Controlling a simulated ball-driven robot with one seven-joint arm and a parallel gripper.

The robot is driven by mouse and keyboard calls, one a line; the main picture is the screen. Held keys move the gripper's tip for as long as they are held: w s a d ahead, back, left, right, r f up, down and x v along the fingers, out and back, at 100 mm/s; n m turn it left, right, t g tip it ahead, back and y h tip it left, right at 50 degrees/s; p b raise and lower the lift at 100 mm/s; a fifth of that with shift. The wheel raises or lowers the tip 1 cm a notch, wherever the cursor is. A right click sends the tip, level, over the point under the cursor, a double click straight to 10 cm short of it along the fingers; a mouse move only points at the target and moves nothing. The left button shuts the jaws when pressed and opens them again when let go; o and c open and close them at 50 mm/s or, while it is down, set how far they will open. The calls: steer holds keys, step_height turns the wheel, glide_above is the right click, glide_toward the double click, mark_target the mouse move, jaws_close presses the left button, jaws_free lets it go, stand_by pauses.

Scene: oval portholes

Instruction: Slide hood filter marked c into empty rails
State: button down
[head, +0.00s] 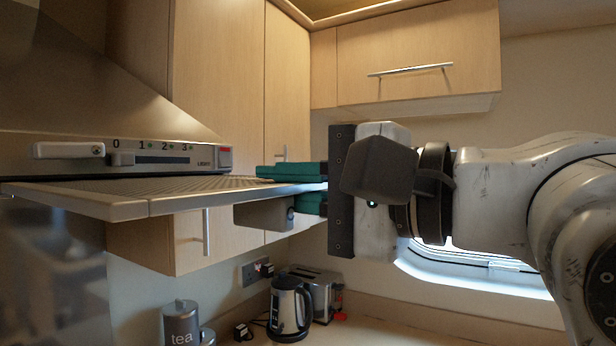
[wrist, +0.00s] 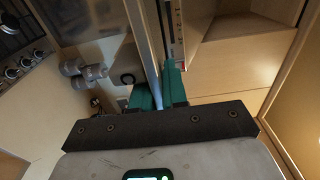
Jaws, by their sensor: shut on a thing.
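My gripper (head: 308,186) is at the right end of a thin, flat, mesh-topped metal panel, which I take to be the hood filter (head: 215,190). Its teal fingers lie above and below the panel's edge, shut on it. The panel lies about level under the hood (head: 70,110). No letter c is readable. In the wrist view the filter (wrist: 143,40) shows edge-on as a narrow strip running up from between the fingers (wrist: 158,88). The rails are not clearly visible, and I cannot tell whether the panel sits in them.
The hood's control strip (head: 165,155) is just above the panel. Wooden cupboards (head: 220,80) stand behind and an upper cupboard (head: 420,55) hangs above my arm. A kettle (head: 290,308), toaster (head: 318,285) and tea canister (head: 181,325) are below. The hob (wrist: 18,45) shows in the wrist view.

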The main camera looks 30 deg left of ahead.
mark_target(250, 180)
steer(key=shift+a, duration=2.15)
